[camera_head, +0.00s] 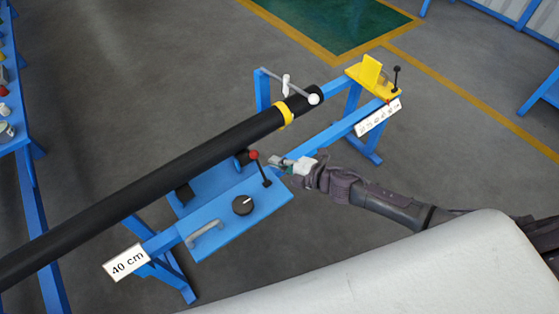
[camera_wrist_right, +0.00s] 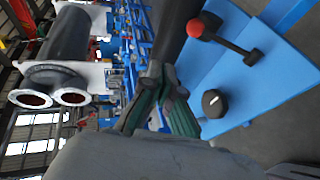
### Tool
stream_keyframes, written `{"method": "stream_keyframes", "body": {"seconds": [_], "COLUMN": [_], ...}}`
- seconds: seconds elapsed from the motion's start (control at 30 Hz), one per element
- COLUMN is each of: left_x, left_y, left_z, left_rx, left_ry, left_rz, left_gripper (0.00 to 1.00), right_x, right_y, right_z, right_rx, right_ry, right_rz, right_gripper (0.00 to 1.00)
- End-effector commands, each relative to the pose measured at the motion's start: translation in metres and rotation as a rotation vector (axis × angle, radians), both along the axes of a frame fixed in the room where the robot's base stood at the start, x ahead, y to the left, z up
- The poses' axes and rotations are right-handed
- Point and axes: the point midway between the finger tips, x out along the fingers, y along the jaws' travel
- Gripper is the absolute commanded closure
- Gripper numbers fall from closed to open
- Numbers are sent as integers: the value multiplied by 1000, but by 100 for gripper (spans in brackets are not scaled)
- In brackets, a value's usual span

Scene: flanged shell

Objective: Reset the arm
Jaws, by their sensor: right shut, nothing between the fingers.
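My right arm comes in from the right in the head view. Its gripper (camera_head: 283,163) is shut and empty, just right of the red-knobbed lever (camera_head: 256,162) on the blue stand (camera_head: 225,222). The fingers also show in the wrist view (camera_wrist_right: 161,78), close together, with the red knob (camera_wrist_right: 194,28) to the upper right. A small gap seems to lie between gripper and lever; contact cannot be told for sure. My left gripper is not in view.
A long black pipe (camera_head: 150,165) with a yellow band (camera_head: 286,114) lies across the stand. A black dial (camera_head: 242,205) and grey handle (camera_head: 205,239) are on the panel. A yellow block (camera_head: 371,72) stands at the far end.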

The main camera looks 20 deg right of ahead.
Motion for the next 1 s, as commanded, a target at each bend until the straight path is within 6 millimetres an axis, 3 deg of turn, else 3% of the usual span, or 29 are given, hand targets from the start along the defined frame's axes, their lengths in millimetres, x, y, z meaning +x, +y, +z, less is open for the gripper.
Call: {"method": "stream_keyframes", "body": {"seconds": [0.07,0.4,0.73,0.87,1.0], "left_x": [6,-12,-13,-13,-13], "left_y": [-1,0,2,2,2], "left_z": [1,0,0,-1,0], "left_rx": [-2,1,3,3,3], "left_ry": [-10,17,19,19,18], "left_rz": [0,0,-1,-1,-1], "left_gripper": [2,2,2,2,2], "right_x": [-3,-5,-5,-8,-37], "right_y": [-3,-4,-7,-27,-67], "right_z": [3,5,-1,-42,-126], "right_rx": [0,0,8,71,187], "right_ry": [0,0,16,133,365], "right_rz": [0,0,-20,-160,-437], "right_gripper": [100,100,100,100,100]}}
